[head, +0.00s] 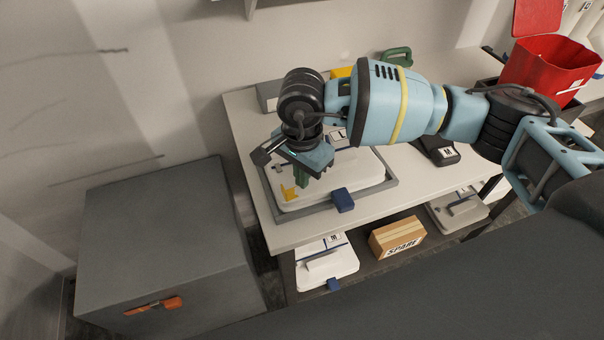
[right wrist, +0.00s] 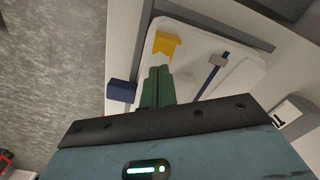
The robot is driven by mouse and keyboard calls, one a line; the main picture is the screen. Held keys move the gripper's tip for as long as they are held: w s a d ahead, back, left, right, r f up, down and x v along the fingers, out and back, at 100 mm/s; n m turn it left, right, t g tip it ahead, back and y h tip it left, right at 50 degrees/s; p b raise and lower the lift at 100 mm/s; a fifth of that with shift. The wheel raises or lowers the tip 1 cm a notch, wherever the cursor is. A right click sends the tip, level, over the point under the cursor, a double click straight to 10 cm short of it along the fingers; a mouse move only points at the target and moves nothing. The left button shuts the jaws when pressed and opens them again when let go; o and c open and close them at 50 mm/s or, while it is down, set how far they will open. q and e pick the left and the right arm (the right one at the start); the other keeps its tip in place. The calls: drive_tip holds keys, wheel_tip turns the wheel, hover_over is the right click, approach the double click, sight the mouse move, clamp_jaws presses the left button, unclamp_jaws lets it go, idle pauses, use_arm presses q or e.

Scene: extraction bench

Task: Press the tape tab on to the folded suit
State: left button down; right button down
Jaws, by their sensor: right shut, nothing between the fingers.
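The folded suit (head: 325,192) is a white, flat, rounded bundle lying in a grey tray (head: 390,185) on the bench. The yellow tape tab (head: 289,193) is on the suit near its front left corner; it also shows in the right wrist view (right wrist: 166,44), with a notched end. My right gripper (head: 302,182) points down over the suit, its green fingers (right wrist: 158,72) shut together and empty. The fingertips are close beside the tab; I cannot tell whether they touch the suit. A blue block (head: 342,200) sits at the tray's front edge. My left gripper is out of view.
A grey cabinet (head: 150,230) with an orange handle stands left of the bench (head: 270,235). A red bin (head: 548,72) is at the back right. The lower shelf holds another white bundle (head: 325,265) and a SPARE box (head: 397,236). My right arm spans the bench.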

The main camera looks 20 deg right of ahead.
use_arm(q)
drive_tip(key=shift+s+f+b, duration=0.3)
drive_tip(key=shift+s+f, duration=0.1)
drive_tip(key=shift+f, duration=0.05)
use_arm(e)
drive_tip(key=shift+f, duration=0.95)
idle(1.6)
drive_tip(key=shift+r, duration=0.1)
